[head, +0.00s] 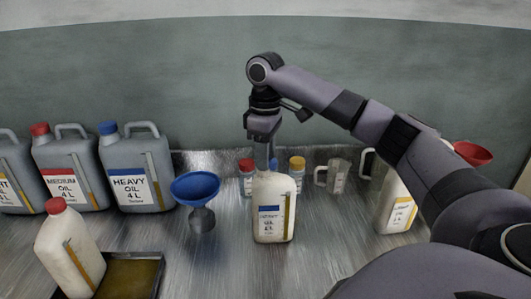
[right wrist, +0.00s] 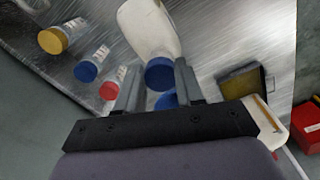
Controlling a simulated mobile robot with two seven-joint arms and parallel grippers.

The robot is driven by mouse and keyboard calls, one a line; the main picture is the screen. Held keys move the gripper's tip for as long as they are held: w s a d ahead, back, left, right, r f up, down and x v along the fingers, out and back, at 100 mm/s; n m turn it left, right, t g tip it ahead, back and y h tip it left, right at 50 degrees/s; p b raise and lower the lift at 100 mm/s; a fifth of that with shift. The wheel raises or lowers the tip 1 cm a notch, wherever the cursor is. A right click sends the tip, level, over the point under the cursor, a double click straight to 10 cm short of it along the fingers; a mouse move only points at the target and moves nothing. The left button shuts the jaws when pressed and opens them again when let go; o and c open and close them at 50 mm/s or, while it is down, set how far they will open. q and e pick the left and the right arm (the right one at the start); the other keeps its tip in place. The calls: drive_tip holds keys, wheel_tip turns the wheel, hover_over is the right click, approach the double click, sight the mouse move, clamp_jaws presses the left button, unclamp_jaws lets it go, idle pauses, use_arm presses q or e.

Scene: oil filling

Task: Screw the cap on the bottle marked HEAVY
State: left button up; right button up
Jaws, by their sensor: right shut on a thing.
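A white bottle (head: 273,222) with a blue-banded label stands upright mid-table; its small print is hard to read. My right gripper (head: 270,163) points down over its mouth. In the right wrist view a blue cap (right wrist: 160,74) sits between the fingers of my right gripper (right wrist: 158,88), which is shut on it. The cap is at the neck of the white bottle (right wrist: 147,28); I cannot tell how far it is seated. A large grey can (head: 131,180) marked HEAVY OIL, with a blue cap, stands at the left. My left gripper is not in view.
A blue funnel (head: 195,186) stands left of the bottle. Small jars with red (head: 246,163) and yellow (head: 297,163) lids stand behind it, beside a clear measuring jug (head: 338,177). A red-capped white bottle (head: 65,245) and dark tray (head: 154,270) are front left. A white bottle (head: 396,207) stands right.

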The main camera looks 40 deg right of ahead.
drive_tip(key=shift+f, duration=0.9)
idle(0.5)
drive_tip(key=o, duration=1.1)
drive_tip(key=shift+r, duration=3.5)
